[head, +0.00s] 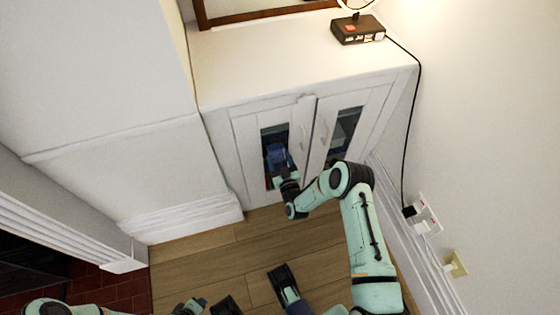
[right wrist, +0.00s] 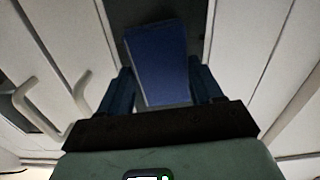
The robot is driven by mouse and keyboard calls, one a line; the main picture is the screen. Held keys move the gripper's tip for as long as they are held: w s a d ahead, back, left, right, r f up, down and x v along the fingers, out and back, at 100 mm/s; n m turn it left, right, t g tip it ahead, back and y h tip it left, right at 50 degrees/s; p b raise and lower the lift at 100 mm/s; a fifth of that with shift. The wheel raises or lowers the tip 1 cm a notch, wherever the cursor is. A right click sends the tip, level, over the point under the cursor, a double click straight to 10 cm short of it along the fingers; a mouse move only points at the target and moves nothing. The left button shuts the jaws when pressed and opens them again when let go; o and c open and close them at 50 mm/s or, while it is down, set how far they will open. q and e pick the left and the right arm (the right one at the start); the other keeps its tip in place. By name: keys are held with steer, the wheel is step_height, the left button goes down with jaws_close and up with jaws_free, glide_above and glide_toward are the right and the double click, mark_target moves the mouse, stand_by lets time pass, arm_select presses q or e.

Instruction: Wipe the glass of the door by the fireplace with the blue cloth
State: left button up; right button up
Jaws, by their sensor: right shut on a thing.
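The white cabinet has two closed doors with narrow glass panes. The left door (head: 245,140), nearer the fireplace, has a dark glass pane (head: 272,132). My right gripper (head: 280,164) is at this pane, shut on the blue cloth (head: 277,152). In the right wrist view the cloth (right wrist: 158,62) is a flat blue pad between the two fingers, in front of the dark glass (right wrist: 200,12). Whether it touches the glass is hard to tell. The cloth and gripper hide the pane's lower part. My left arm shows only at the bottom edge; its jaw state is unclear.
The right door (head: 372,115) has its own pane (head: 343,125); pale handles (head: 304,135) stand out near the middle. A black cord runs to a wall socket (head: 424,213). The fireplace's brick hearth (head: 115,293) is lower left.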

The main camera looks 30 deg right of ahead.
steer(key=shift+w+r+p, duration=0.1)
steer(key=shift+r+p, duration=1.45)
steer(key=shift+r, duration=1.25)
